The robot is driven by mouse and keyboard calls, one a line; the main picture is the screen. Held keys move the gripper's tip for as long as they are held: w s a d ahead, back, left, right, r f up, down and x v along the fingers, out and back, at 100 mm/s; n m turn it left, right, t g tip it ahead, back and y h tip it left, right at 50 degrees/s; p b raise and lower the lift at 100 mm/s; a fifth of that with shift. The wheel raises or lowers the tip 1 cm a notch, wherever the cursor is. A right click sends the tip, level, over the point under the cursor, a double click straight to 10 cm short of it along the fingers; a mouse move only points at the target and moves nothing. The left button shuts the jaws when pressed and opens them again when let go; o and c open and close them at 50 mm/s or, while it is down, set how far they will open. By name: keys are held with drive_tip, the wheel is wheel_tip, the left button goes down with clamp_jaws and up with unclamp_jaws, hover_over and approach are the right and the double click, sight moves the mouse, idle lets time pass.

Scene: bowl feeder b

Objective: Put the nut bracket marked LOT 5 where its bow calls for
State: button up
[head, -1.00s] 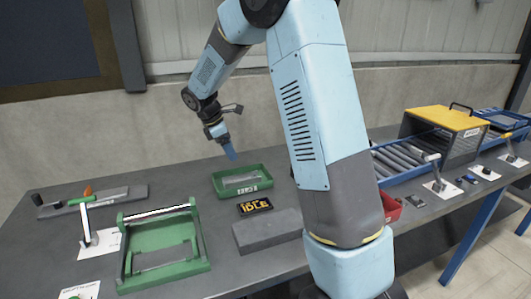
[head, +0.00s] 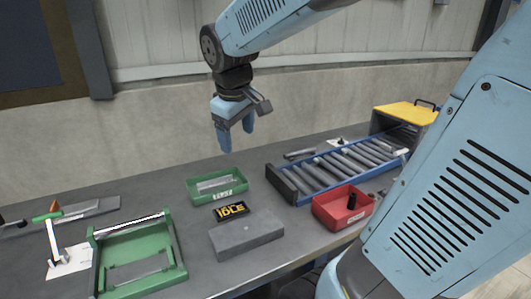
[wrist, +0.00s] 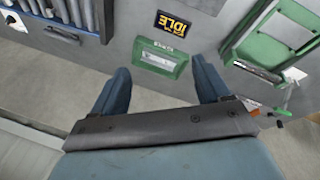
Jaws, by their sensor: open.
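My gripper (head: 237,140) hangs open and empty above the bench, up and behind the small green tray (head: 243,186). The tray holds a flat grey metal piece (head: 215,184) and has a label on its front that I cannot read. In the wrist view the tray (wrist: 151,65) lies below and beyond my open fingers (wrist: 161,70). No LOT 5 mark is legible, so I cannot tell which piece is the nut bracket.
A small display (head: 231,210) reads IDLE, behind a grey block (head: 247,236). A red bin (head: 338,216) holds a dark cylinder (head: 351,201). A blue-framed roller conveyor (head: 335,170) runs to a yellow-topped box (head: 405,113). A lever (head: 55,240) with a green handle stands at far left.

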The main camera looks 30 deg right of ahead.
drive_tip(key=s+d+m+t+y, duration=0.1)
drive_tip(key=s+m, duration=0.4)
drive_tip(key=s, duration=0.7)
drive_tip(key=shift+d+m+t, duration=0.15)
drive_tip(key=shift+m+t, duration=0.25)
drive_tip(key=shift+t, duration=0.3)
